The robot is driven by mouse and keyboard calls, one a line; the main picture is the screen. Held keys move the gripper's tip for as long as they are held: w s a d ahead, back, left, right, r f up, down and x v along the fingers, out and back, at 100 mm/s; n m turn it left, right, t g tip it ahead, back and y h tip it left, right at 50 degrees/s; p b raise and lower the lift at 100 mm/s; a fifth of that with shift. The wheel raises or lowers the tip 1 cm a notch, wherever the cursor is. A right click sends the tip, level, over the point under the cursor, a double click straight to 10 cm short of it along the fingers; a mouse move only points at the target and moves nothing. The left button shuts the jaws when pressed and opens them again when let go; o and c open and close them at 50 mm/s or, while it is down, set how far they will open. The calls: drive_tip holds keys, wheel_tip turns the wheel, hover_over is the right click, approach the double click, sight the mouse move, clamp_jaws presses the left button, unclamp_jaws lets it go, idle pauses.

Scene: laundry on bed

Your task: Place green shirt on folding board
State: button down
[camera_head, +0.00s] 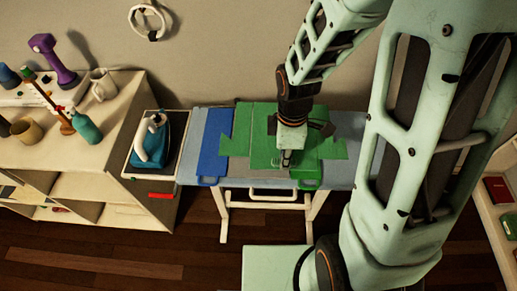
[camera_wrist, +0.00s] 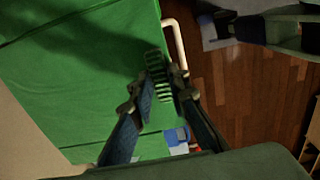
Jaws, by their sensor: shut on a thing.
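The green shirt (camera_head: 262,135) lies spread over the folding board (camera_head: 212,152), with its sleeves out to both sides. The board shows a blue panel at left, a grey strip at the front and a green panel with a handle at right. My gripper (camera_head: 286,163) is over the shirt's front part, pointing down. In the wrist view, green cloth (camera_wrist: 85,80) fills the left side. There my gripper (camera_wrist: 170,82) is shut on the shirt at its edge. The exact grip is dark and partly hidden by the fingers.
The board rests on a light blue table (camera_head: 190,160) with a pale frame. A tray with an iron (camera_head: 150,145) stands just left. A shelf (camera_head: 75,150) with a mug, bottles and a purple dumbbell is farther left. Wooden floor lies in front.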

sight(273, 154)
drive_tip(key=w+a+f, duration=0.1)
drive_tip(key=w+a, duration=0.1)
drive_tip(key=a, duration=0.1)
drive_tip(key=shift+w+a+f, duration=0.1)
drive_tip(key=shift+w+f, duration=0.1)
drive_tip(key=shift+f, duration=0.2)
drive_tip(key=a+f+b, duration=0.1)
drive_tip(key=w+f+b, duration=0.1)
drive_tip(key=f, duration=0.1)
drive_tip(key=w+a+f+b, duration=0.1)
drive_tip(key=shift+w+a+f, duration=0.1)
drive_tip(key=shift+a+f, duration=0.15)
drive_tip(key=shift+a, duration=0.1)
drive_tip(key=shift+w+a+f+b, duration=0.2)
drive_tip(key=shift+a+f+b, duration=0.05)
drive_tip(key=shift+f+b, duration=0.1)
drive_tip(key=f+b, duration=0.3)
drive_tip(key=f, duration=0.1)
drive_tip(key=shift+w+a, duration=0.25)
drive_tip(key=shift+a, duration=0.05)
drive_tip(key=shift+r, duration=0.15)
drive_tip(key=c, duration=2.3)
unclamp_jaws()
drive_tip(key=o, duration=0.5)
drive_tip(key=shift+c, duration=0.2)
